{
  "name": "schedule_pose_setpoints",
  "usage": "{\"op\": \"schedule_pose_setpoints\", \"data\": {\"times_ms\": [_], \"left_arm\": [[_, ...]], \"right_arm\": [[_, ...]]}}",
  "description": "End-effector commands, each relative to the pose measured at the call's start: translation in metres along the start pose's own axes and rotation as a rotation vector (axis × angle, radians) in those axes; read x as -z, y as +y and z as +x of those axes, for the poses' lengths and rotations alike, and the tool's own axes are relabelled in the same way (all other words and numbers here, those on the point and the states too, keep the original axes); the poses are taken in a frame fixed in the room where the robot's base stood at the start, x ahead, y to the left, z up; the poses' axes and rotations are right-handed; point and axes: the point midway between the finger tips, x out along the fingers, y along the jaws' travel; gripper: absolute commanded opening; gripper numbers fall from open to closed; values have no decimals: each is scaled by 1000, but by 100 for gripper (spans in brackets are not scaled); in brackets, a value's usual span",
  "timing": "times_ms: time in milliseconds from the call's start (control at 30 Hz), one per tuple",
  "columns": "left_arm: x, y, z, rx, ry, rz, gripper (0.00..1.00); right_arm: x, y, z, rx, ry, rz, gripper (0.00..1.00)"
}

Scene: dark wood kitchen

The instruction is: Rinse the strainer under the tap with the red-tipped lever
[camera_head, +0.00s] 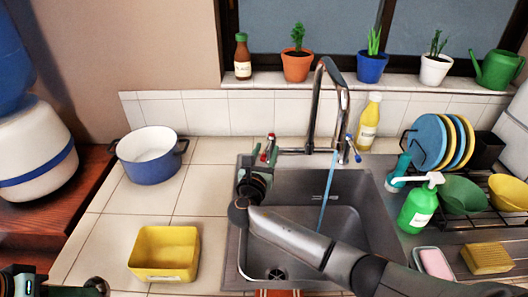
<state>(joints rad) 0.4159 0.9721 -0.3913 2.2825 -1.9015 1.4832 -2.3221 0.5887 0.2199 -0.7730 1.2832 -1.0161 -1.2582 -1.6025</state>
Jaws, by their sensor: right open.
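The chrome tap (318,105) arches over the sink (300,188). Its red-tipped lever (270,147) is on the left side of its base, and a blue-tipped lever is on the right. A thin blue stream (326,190) falls from the spout into the basin. My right gripper (262,166) is open just in front of and below the red-tipped lever; I cannot tell whether it touches it. My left gripper (20,281) is cut off at the lower left corner, and its jaws cannot be made out. I see no strainer in this view.
A blue pot (152,168) and a yellow tub (164,266) stand left of the sink. Clear tiles lie between pot and tub.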

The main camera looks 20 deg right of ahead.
Motion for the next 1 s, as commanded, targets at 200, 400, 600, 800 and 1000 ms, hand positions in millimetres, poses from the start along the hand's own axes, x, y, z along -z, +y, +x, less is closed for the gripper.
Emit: {"op": "schedule_pose_setpoints", "data": {"times_ms": [200,400,600,800,1000], "left_arm": [[0,0,-1,0,0,0,0],[0,1,-2,0,0,0,0],[0,0,-1,0,0,0,0],[0,0,-1,0,0,0,0],[0,0,-1,0,0,0,0]], "right_arm": [[0,1,-12,-4,0,0,48],[1,1,-52,-4,2,2,48],[1,0,-93,-3,3,2,48],[0,0,-116,0,1,0,48],[0,0,-121,0,0,0,48]]}}
